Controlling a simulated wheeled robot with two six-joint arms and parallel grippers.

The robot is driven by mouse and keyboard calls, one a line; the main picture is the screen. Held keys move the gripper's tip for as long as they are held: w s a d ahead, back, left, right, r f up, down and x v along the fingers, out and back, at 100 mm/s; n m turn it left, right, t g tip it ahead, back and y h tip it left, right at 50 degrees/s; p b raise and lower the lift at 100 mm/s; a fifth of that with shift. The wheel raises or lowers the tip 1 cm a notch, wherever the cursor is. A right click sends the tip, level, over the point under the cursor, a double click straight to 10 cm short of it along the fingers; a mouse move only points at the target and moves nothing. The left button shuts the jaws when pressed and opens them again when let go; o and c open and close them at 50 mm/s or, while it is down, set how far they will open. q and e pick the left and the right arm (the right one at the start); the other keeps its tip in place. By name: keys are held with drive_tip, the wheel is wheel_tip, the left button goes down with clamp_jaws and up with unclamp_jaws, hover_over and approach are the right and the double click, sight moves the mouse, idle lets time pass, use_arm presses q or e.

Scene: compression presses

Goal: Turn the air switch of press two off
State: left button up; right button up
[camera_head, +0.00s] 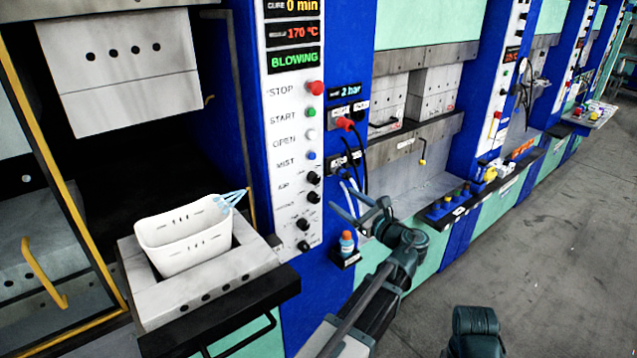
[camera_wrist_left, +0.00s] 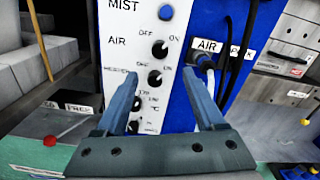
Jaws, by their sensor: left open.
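The air switch (camera_head: 313,178) is a black round knob on the white control panel (camera_head: 293,140) of the near blue press, beside the label AIR. In the left wrist view the air switch (camera_wrist_left: 160,48) stands between OFF at left and ON at right; its pointer seems to lean toward ON, but it is small. My left gripper (camera_head: 354,203) is open and empty, right of the panel. In the left wrist view its fingers (camera_wrist_left: 160,78) point at the panel, with the air knob just beyond and above the tips, apart from them. My right gripper does not show.
Another black knob (camera_wrist_left: 156,78) sits just below the air switch. A hose plug (camera_wrist_left: 204,62) is close to the right finger. A white basket (camera_head: 185,235) stands on the press's lower block. An orange-and-blue bottle (camera_head: 346,244) stands on a small shelf. Grey floor is free at right.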

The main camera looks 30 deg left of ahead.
sight(317, 181)
use_arm(q)
drive_tip(key=x, duration=1.2)
drive_tip(key=shift+w+a, duration=0.1)
clamp_jaws()
